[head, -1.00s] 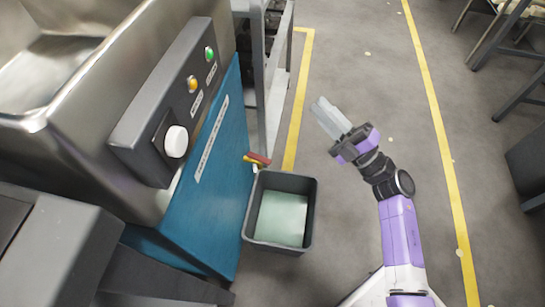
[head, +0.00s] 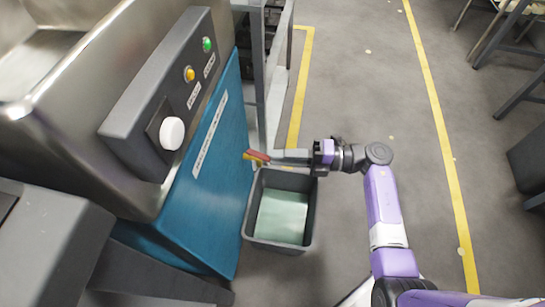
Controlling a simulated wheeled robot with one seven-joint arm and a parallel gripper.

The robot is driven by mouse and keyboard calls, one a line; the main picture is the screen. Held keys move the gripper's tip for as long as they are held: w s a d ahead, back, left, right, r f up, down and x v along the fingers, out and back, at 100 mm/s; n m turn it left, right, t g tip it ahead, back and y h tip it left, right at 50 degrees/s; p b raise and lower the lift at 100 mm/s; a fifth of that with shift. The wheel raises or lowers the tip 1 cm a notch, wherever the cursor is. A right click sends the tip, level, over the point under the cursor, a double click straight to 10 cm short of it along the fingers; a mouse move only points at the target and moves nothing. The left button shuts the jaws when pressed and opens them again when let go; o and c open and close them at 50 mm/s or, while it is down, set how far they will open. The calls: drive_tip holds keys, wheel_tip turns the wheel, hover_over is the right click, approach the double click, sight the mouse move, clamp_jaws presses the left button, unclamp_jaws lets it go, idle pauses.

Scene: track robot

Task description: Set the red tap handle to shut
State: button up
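The red tap handle (head: 257,155) sticks out from the lower part of the teal machine panel, just above the bin's far left corner. A yellow part (head: 252,159) shows beside and under it. My gripper (head: 283,156) reaches in from the right, pointing left, with its grey fingers at or very near the handle's right end. I cannot tell if they touch it. The gap between the fingers is not clear from this angle.
A grey bin (head: 310,218) with a pale green inside stands under the handle. The teal panel (head: 215,195) carries a white label. Above it are a white knob (head: 172,133), a yellow button (head: 189,74) and a green button (head: 208,44).

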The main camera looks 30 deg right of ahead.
sight(259, 155)
drive_tip(key=shift+x, duration=1.05)
clamp_jaws()
